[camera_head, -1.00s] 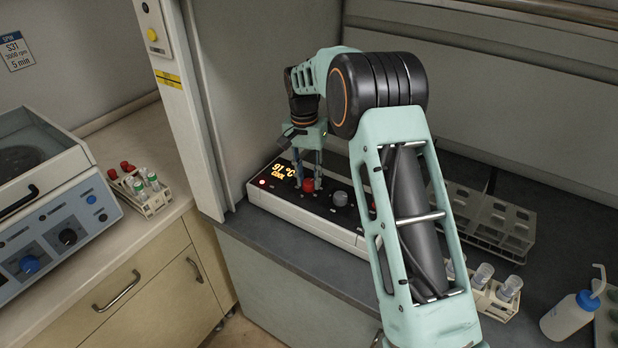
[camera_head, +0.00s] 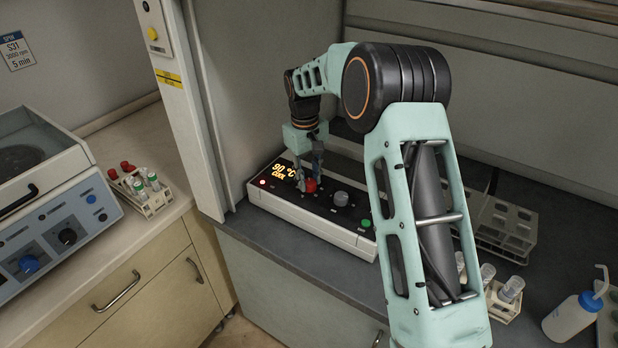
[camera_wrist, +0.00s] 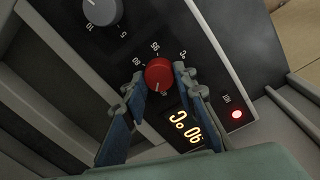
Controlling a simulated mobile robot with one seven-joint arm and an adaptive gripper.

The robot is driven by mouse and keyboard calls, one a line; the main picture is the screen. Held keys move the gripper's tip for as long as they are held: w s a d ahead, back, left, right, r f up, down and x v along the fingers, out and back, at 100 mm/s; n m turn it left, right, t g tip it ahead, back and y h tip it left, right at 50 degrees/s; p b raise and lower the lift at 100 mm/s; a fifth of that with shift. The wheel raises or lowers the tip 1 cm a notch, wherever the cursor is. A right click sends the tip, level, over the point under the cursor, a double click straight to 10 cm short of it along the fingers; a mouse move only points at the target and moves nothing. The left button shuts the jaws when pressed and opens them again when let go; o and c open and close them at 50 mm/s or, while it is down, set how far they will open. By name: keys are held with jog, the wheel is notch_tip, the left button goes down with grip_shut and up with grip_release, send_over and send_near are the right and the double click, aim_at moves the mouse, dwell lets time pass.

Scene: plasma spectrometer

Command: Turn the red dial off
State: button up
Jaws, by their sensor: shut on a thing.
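The red dial (camera_head: 310,185) sits on the black top of a white control unit (camera_head: 300,216). In the wrist view the red dial (camera_wrist: 158,74) has a white pointer line and numbers around it. My gripper (camera_head: 312,178) points down at the dial and is shut on it, one finger at each side; the fingers also show in the wrist view (camera_wrist: 160,82). A small red lamp (camera_wrist: 237,114) on the unit is lit.
A grey knob (camera_head: 340,198) and a green button (camera_head: 364,223) lie right of the dial. Tube racks (camera_head: 505,228) and a wash bottle (camera_head: 571,318) stand at the right. A white post (camera_head: 178,90) rises at the left.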

aim_at(310, 183)
jog(key=n, duration=0.4)
jog(key=shift+n, duration=0.3)
jog(key=n, duration=0.3)
jog(key=shift+r+n+p, duration=0.1)
jog(key=shift+n+p, duration=0.2)
jog(key=shift+p, duration=0.05)
jog(key=n, duration=0.3)
jog(key=shift+n+y+p, duration=0.3)
jog(key=shift+p, duration=0.05)
jog(key=shift+s+n+p, duration=0.1)
jog(key=shift+n+p, duration=0.3)
jog(key=shift+n, duration=1.5)
jog(key=o, duration=1.2)
jog(key=shift+c, duration=0.2)
jog(key=r, duration=0.7)
jog(key=shift+s+d+r, duration=0.15)
jog(key=shift+s+r, duration=0.05)
jog(key=shift+s, duration=0.05)
jog(key=shift+f, duration=0.15)
